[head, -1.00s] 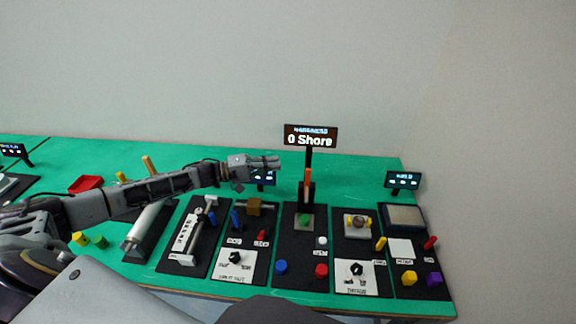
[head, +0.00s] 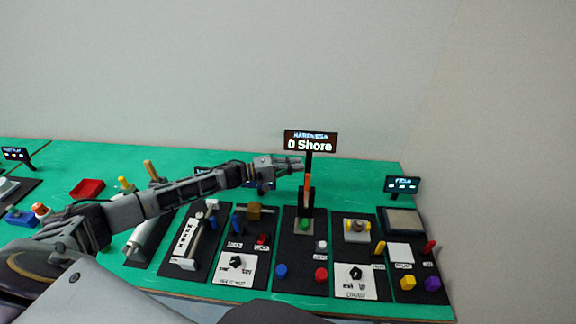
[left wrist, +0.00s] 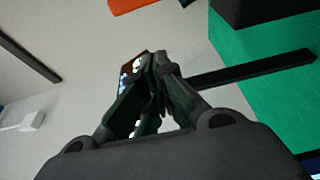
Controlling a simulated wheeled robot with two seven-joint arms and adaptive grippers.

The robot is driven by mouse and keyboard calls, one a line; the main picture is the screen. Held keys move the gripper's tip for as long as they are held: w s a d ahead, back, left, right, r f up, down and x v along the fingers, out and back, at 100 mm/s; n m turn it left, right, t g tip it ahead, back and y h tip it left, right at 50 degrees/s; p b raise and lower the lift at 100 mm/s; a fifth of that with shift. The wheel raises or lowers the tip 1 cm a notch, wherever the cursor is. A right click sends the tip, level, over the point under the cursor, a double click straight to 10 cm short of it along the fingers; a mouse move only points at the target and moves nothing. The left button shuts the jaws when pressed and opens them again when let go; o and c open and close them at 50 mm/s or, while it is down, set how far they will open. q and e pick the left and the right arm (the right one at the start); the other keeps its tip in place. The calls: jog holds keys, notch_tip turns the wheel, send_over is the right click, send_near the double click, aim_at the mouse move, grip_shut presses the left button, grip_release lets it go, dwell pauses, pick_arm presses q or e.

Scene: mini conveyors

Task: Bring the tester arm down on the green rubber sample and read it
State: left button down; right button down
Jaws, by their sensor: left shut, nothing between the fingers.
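The hardness tester stands on a black mat (head: 301,262) in the middle right of the head view, with a black upright and an orange tester arm (head: 307,184) raised above the plate. The green rubber sample (head: 304,224) sits on the tester's grey plate. The display (head: 311,141) on top reads 0 Shore. My left gripper (head: 300,165) is shut and empty, just left of the upright, near the top of the orange arm and below the display. Its fingers (left wrist: 158,95) also show in the left wrist view, with orange and black parts at the top edge. My right gripper is not seen.
Blue (head: 281,271), red (head: 321,274) and white (head: 321,246) pieces sit on the tester mat's front. Other stations with dials, blocks and small displays (head: 402,185) stand on both sides. The green table (head: 350,180) behind the tester is clear.

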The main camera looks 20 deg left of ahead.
pick_arm(q)
jog(key=shift+s+d+p, duration=0.8)
jog(key=shift+s+d, duration=0.55)
jog(key=shift+s, duration=0.05)
dwell(0.3)
